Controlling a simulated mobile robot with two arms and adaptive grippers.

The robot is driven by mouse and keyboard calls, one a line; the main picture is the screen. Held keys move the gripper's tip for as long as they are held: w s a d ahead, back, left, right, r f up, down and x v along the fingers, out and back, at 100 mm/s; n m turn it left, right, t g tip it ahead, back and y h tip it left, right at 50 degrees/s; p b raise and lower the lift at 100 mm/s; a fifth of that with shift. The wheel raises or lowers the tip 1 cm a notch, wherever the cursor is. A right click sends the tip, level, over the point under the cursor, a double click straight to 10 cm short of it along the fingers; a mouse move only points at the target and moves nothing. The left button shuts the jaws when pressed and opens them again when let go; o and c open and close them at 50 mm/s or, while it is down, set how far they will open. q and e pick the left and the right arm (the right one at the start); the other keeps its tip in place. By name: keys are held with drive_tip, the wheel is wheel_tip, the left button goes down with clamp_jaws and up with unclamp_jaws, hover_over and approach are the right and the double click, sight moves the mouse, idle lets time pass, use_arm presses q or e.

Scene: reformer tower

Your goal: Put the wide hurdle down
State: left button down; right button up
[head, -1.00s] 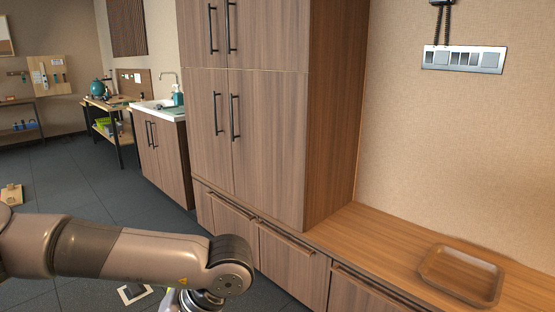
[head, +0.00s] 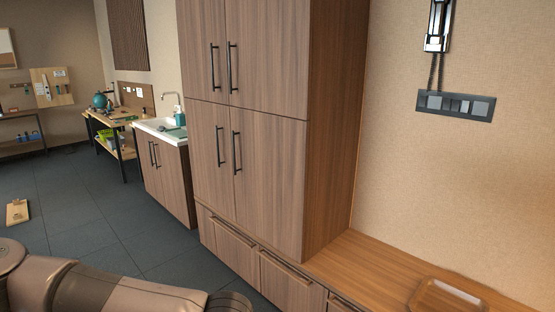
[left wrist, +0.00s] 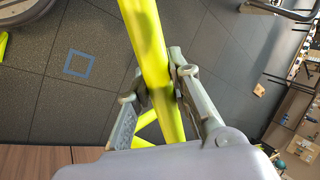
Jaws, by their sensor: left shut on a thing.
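The wide hurdle (left wrist: 148,40) shows in the left wrist view as a bright yellow-green bar running down from the top edge, with more yellow-green bars behind and below it. My left gripper (left wrist: 158,76) is shut on the thick bar, one finger on each side. The rest of the hurdle is cut off or hidden behind the gripper, and I cannot tell whether it touches the floor. In the head view only my left arm shows at the lower left; its gripper and the hurdle are out of that picture. My right gripper is in neither view.
A blue square outline (left wrist: 79,63) marks the dark tiled floor. A tall wooden cabinet (head: 270,150) and a low wooden bench (head: 360,262) with a tray (head: 418,298) stand close by. A sink unit (head: 165,170) and workbench stand farther back. Open floor (head: 90,215) lies left.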

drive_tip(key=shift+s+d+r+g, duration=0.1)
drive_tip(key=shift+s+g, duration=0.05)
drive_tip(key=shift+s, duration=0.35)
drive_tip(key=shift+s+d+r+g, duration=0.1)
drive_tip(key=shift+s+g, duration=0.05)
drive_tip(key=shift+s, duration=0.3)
